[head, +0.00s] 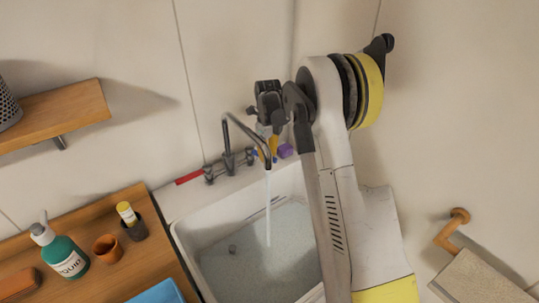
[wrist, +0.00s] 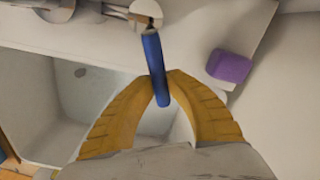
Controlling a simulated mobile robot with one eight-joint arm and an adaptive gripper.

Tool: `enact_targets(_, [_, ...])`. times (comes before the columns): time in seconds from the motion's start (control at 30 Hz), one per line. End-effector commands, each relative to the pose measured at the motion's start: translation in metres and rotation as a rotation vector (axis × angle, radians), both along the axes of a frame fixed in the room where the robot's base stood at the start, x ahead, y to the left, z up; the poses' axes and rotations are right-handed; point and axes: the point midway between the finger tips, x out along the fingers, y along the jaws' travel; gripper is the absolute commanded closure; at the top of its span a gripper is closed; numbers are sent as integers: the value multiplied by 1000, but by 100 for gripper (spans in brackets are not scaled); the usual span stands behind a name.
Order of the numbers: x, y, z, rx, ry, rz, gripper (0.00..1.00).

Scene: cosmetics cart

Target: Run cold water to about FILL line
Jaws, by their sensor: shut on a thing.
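The white sink (head: 187,246) holds pale water (head: 250,262) over its floor. A clear stream (head: 268,215) falls from the grey tap's spout (head: 248,132) into it. I cannot make out a FILL line. The tap has a red lever (head: 189,176) on the left and a blue lever (wrist: 152,52) on the right. In the wrist view my gripper (wrist: 164,86) has its yellow fingers closed around the blue lever's end. In the head view my gripper (head: 268,150) is beside the tap, partly hidden by my arm.
A wooden counter (head: 85,225) at left holds a green pump bottle (head: 66,258), cups and a blue cloth (head: 158,292). A towel (head: 478,280) hangs at right.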

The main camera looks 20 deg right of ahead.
Motion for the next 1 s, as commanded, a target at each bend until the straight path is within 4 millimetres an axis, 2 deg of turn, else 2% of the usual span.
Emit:
enact_targets(0.63, [-2,3,-1,-1,1,-45,100])
enact_targets(0.67, [-2,3,-1,-1,1,-45,73])
enact_targets(0.7, [-2,3,-1,-1,1,-45,61])
enact_targets(1.0, [-2,3,0,0,0,-45,60])
